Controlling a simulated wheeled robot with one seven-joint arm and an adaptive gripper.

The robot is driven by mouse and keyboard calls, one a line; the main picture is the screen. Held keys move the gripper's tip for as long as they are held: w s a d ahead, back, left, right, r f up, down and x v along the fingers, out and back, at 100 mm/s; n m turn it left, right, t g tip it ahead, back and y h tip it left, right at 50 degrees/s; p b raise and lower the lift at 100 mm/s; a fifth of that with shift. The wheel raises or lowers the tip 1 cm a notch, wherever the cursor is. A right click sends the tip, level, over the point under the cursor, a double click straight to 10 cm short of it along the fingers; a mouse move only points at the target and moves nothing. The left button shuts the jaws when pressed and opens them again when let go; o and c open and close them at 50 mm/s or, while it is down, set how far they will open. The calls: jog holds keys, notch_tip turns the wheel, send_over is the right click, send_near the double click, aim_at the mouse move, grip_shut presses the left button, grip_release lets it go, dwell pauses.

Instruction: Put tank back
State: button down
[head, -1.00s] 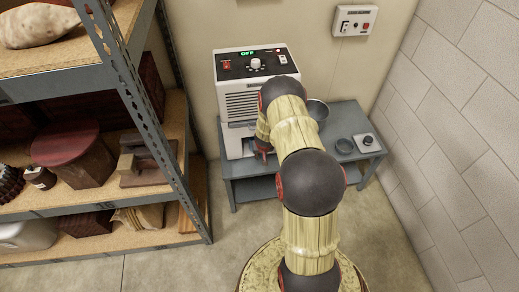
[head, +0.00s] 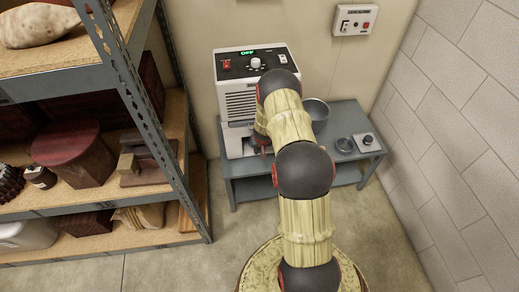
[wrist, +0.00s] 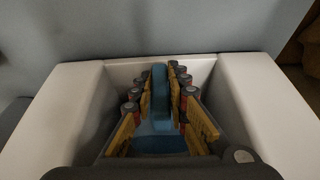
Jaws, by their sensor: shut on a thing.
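The white machine (head: 240,103) stands on a grey table, its display lit green with "OFF". The tank shows in the wrist view as a blue upright piece (wrist: 160,92) with a flat blue part below. My gripper (wrist: 160,85) is shut on this blue piece, with yellow finger pads on both sides. The fingers reach into a recess with white walls (wrist: 82,105). I cannot tell whether these walls belong to the tank or the machine. In the head view my gripper (head: 264,146) is at the machine's lower front, partly hidden by my arm.
The grey table (head: 305,172) also bears a metal bowl (head: 318,108), a small round dish (head: 345,144) and a small device with a dark knob (head: 367,141). A loaded shelf rack (head: 180,185) stands at left. A block wall (head: 450,130) closes the right side.

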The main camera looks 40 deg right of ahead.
jog(key=c, duration=1.7)
grip_release()
jog(key=shift+c, duration=0.2)
